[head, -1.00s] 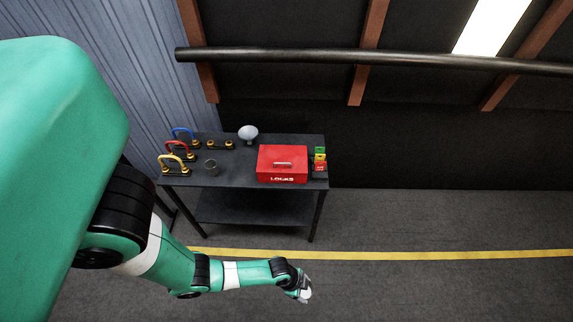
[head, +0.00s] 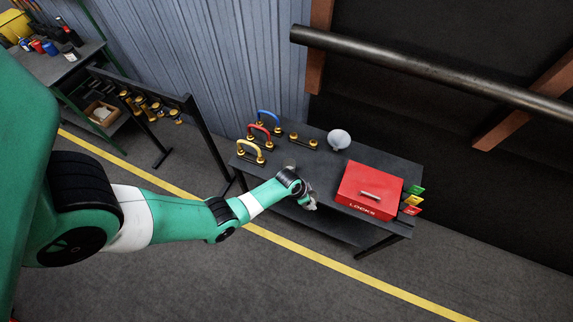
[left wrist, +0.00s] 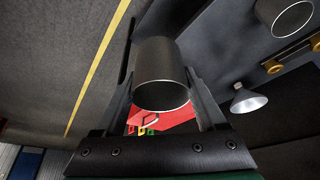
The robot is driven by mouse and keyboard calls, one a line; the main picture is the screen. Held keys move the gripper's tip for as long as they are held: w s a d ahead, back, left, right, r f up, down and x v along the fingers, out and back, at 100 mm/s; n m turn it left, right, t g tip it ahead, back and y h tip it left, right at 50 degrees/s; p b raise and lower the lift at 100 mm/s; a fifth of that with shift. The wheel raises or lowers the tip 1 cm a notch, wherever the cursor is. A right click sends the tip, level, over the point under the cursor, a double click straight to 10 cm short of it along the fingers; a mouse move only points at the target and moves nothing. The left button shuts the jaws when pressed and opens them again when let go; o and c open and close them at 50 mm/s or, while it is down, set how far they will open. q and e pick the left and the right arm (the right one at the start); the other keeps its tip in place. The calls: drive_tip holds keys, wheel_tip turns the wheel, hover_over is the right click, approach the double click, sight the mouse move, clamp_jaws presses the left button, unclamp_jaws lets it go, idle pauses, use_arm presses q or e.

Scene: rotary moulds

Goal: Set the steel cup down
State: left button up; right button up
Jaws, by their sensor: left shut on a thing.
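My left gripper (head: 311,198) is at the front edge of the dark table (head: 318,160). In the left wrist view its two fingers (left wrist: 165,85) are shut on a grey steel cup (left wrist: 160,62), one finger on each side, with the cup's open end facing the camera. In the head view the held cup is small and hard to make out at the gripper. A second steel cup (left wrist: 285,16) stands on the table, partly cut off in the wrist view; the arm partly hides it in the head view. My right gripper is not in view.
A red lock box (head: 369,190) with coloured tags (head: 413,200) is on the right of the table. Blue, red and yellow padlock shapes (head: 252,150) stand at the left, and a pale dome (head: 339,139) at the back. A rack (head: 150,103) stands left of the table.

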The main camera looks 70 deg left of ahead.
use_arm(q)
drive_tip(key=shift+w+a+r, duration=0.4)
drive_tip(key=shift+a, duration=0.15)
drive_tip(key=shift+s+a, duration=0.15)
drive_tip(key=shift+a, duration=0.15)
drive_tip(key=shift+a+f+b, duration=0.2)
drive_tip(key=shift+f+b, duration=0.1)
drive_tip(key=shift+b, duration=0.05)
drive_tip(key=w+a+f+b, duration=0.2)
drive_tip(key=a+f+b, duration=0.3)
drive_tip(key=a+b, duration=0.3)
drive_tip(key=b, duration=0.7)
approach(309, 180)
drive_tip(key=shift+w+d, duration=0.4)
drive_tip(key=shift+w, duration=0.3)
drive_tip(key=shift+a, duration=0.15)
drive_tip(key=f+b, duration=0.4)
drive_tip(key=shift+w+a+b, duration=0.1)
drive_tip(key=shift+a+b, duration=0.15)
drive_tip(key=shift+b, duration=0.15)
drive_tip(key=o, duration=1.4)
drive_tip(key=shift+r, duration=0.1)
drive_tip(key=shift+c, duration=0.2)
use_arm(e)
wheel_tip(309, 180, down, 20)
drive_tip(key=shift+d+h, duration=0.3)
